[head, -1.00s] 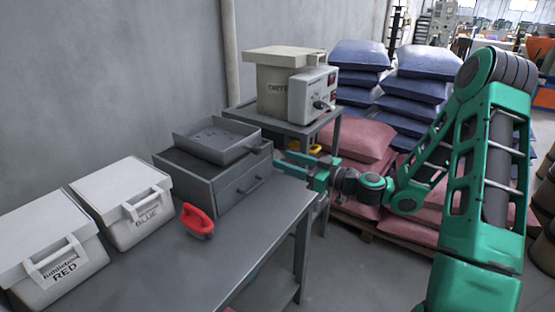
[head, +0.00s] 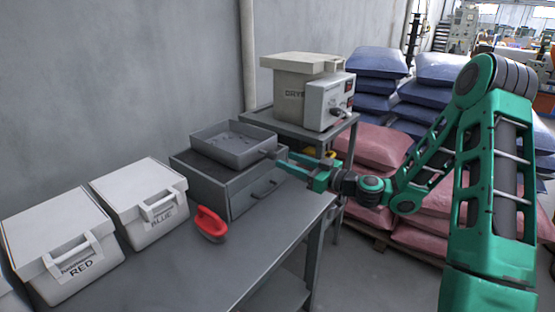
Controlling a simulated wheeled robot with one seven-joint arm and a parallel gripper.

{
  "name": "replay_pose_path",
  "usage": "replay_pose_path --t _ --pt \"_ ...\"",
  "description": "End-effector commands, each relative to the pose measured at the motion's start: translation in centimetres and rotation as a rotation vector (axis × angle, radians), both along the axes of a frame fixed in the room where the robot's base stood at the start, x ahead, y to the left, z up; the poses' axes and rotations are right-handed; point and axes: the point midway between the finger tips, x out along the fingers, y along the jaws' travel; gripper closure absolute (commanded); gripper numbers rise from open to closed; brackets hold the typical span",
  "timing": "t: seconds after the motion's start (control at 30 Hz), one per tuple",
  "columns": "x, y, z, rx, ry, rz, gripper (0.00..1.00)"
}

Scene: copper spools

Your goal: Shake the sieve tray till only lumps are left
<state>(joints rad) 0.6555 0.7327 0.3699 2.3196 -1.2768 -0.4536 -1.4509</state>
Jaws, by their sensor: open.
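The grey sieve tray (head: 237,158) sits on top of a grey box with a drawer (head: 232,197) on the bench. Several small dark bits lie on the tray's floor; they are too small to tell lumps from finer grains. A short handle (head: 268,153) sticks out at the tray's right side. My green gripper (head: 283,160) is open, with its fingertips at this handle. I cannot tell whether the fingers touch it or stand around it.
Two white lidded bins marked RED (head: 62,245) and BLUE (head: 140,203) stand left on the bench (head: 250,255). A red-handled tool (head: 210,222) lies in front of the box. A dryer (head: 300,90) stands behind. Stacked sacks (head: 372,145) are to the right.

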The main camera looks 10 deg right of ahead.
Motion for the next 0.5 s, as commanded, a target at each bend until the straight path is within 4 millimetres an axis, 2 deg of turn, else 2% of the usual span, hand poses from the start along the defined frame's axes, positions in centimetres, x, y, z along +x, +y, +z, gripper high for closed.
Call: replay_pose_path --t 0.03,0.2,0.5 --pt "0.7 0.8 0.0 0.000 -0.001 0.004 0.57" --pt "2.7 2.4 0.0 0.000 -0.001 0.002 0.57" --pt "4.2 3.6 0.0 0.000 0.000 0.000 0.57"
